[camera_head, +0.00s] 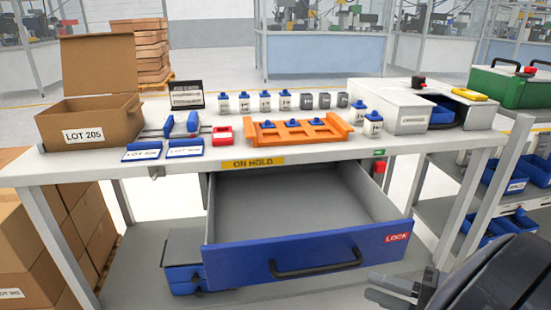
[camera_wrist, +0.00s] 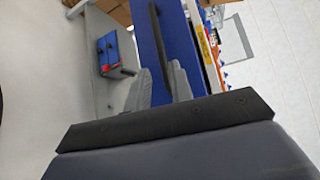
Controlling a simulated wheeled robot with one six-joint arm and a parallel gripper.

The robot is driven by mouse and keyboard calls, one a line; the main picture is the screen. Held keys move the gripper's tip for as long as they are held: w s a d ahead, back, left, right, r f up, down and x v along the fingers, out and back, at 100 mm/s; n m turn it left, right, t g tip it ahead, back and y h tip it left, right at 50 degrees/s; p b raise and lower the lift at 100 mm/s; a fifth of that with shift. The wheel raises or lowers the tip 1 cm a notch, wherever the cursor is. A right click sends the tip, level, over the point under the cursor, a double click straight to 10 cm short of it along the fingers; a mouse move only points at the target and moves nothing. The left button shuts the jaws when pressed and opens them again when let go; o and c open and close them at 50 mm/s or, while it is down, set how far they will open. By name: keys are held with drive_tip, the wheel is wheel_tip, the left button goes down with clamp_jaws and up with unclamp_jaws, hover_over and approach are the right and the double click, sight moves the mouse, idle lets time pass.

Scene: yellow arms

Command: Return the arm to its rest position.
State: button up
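My gripper (camera_head: 376,290) is at the lower right of the head view, in front of the table and to the right of the drawer handle (camera_head: 318,264). Its two grey fingers are apart, with nothing seen between them in the head view. In the wrist view my gripper (camera_wrist: 162,84) points toward the blue drawer front, and the black handle (camera_wrist: 154,35) shows beyond the gap between the fingers. The drawer (camera_head: 290,205) is pulled out and looks empty inside. My dark arm fills the lower right corner of the head view.
The white table (camera_head: 80,170) holds an open box (camera_head: 95,122), an orange rack (camera_head: 297,132), several small bottles and a grey case (camera_head: 390,100). A shelf with blue bins (camera_head: 500,178) stands at the right.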

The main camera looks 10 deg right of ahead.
sight(325, 267)
drive_tip(key=shift+b+x, duration=1.1)
drive_tip(key=shift+x, duration=4.25)
